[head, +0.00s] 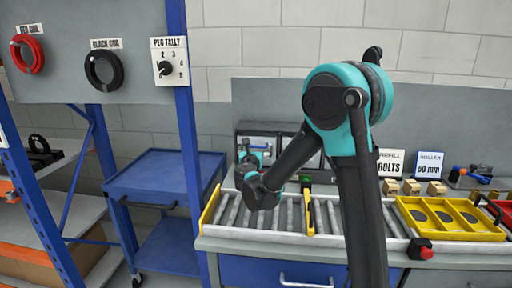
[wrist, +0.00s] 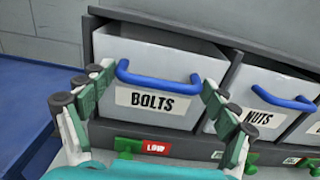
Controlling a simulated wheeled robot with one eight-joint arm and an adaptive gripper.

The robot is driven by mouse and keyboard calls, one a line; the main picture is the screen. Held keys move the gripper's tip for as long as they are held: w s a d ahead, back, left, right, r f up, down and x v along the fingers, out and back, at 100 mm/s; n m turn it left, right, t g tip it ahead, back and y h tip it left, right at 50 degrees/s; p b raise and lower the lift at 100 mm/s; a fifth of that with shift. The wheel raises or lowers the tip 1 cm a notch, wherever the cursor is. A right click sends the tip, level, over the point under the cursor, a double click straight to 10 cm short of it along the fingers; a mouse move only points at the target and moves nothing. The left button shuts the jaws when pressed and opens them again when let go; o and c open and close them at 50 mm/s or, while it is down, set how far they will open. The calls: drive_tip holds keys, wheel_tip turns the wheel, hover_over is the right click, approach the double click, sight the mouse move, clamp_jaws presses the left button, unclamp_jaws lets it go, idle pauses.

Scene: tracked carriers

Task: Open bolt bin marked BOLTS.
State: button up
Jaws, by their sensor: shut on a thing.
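The white bin marked BOLTS (wrist: 190,118) fills the middle of the wrist view, with a blue bar handle (wrist: 157,80) across its front above the label. My gripper (wrist: 158,92) is shut on this handle, with one finger at its left end and one at its right end. I look partly into the top of the bin; no bolts can be made out. In the head view my gripper (head: 258,160) is small, in front of the dark bin cabinet (head: 285,128), and my arm hides part of it.
A white NUTS bin (wrist: 270,80) with its own blue handle stands close on the right. A red LOW tag (wrist: 156,146) sits below the BOLTS bin. A roller conveyor (head: 235,212), yellow tray (head: 455,230) and sign cards lie along the bench. A blue cart (head: 165,165) stands left.

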drive_tip(key=s+f, duration=0.4)
drive_tip(key=s, duration=0.1)
drive_tip(key=shift+s+f, duration=0.35)
idle(0.5)
drive_tip(key=o, duration=1.5)
drive_tip(key=shift+a, duration=0.1)
drive_tip(key=s, duration=1.2)
drive_tip(key=shift+a, duration=0.15)
